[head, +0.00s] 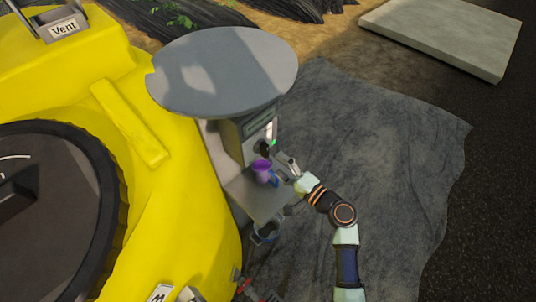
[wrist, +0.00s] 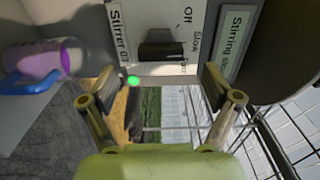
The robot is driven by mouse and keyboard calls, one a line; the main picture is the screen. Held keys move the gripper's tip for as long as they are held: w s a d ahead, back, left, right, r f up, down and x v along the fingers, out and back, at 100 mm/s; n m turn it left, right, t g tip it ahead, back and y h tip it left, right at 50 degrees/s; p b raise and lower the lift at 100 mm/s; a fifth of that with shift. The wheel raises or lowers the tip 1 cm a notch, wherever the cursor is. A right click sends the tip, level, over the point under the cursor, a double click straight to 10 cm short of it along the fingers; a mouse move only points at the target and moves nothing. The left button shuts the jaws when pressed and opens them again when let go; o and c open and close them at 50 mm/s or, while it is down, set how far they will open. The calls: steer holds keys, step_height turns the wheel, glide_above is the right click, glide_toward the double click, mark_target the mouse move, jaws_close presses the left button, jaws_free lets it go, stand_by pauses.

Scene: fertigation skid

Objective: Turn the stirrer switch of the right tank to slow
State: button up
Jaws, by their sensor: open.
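The stirrer switch is a black knob (wrist: 161,50) on a light panel (wrist: 150,15) in the wrist view. The panel carries a "Stirrer" label with a partly unreadable end, and the marks Off, Slow and apparently Fast. The knob's bar lies across the picture; I cannot tell which mark it points to. A green lamp (wrist: 133,80) glows beside it. My gripper (wrist: 165,82) is open, its fingers apart on either side just below the knob in the picture, with nothing between them. In the head view my gripper (head: 285,163) is in front of the grey box (head: 232,143).
A purple jug (head: 262,168) with a blue handle stands on a grey shelf (head: 250,197) close to my gripper; it also shows in the wrist view (wrist: 42,60). A grey disc (head: 222,70) overhangs the box. A yellow tank (head: 170,200) fills the left. Dark sheeting lies at right.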

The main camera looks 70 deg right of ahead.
steer(key=v, duration=0.5)
